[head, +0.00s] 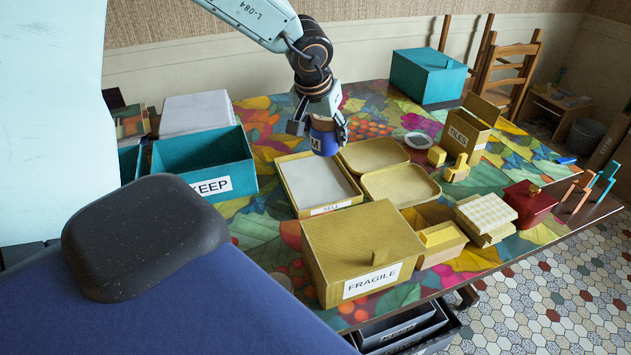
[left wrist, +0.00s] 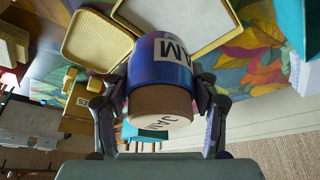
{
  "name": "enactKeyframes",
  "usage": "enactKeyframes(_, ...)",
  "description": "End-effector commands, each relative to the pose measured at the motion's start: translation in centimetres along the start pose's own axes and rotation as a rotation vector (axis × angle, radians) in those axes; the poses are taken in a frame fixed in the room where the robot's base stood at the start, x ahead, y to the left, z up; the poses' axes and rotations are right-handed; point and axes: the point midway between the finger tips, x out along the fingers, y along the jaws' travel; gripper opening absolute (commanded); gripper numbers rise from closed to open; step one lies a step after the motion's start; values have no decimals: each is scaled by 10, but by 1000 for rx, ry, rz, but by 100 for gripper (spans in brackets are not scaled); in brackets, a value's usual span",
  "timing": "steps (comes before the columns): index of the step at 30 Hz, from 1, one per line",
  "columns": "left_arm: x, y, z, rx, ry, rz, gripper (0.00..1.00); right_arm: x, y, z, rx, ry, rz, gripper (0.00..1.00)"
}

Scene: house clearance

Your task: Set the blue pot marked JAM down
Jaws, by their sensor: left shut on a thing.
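The blue pot (head: 323,143) is held in my left gripper (head: 319,130), whose fingers close on it from both sides. In the left wrist view the pot (left wrist: 160,66) has a white label reading "AM" and a brown neck with a pale top marked JAM. In the head view it hangs near the back right corner of the SELL tray (head: 346,203), a shallow yellow tray with a pale grey floor. It appears raised, but the exact gap beneath it is hard to tell. My right gripper is not in view.
The teal KEEP box (head: 247,187) stands left of the SELL tray. Two empty yellow trays (head: 412,204) lie to its right. The yellow FRAGILE box (head: 350,240) stands in front. A TILES box (head: 463,136) and a red pot (head: 528,205) are further right. Patterned cloth shows between them.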

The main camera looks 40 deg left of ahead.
Motion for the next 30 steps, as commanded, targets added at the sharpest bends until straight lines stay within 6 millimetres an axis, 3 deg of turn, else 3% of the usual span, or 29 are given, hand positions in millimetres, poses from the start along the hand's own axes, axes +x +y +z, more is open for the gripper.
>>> enactKeyframes(1,13,0,4,0,1,0,18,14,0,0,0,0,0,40)
enactKeyframes(4,22,-1,7,-1,2,0,18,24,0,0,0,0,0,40)
enactKeyframes(14,39,-2,13,0,0,-1,18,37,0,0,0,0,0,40)
enactKeyframes(21,73,-2,27,1,0,-1,18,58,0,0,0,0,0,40)
enactKeyframes(30,98,-2,38,1,0,0,18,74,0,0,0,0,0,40)
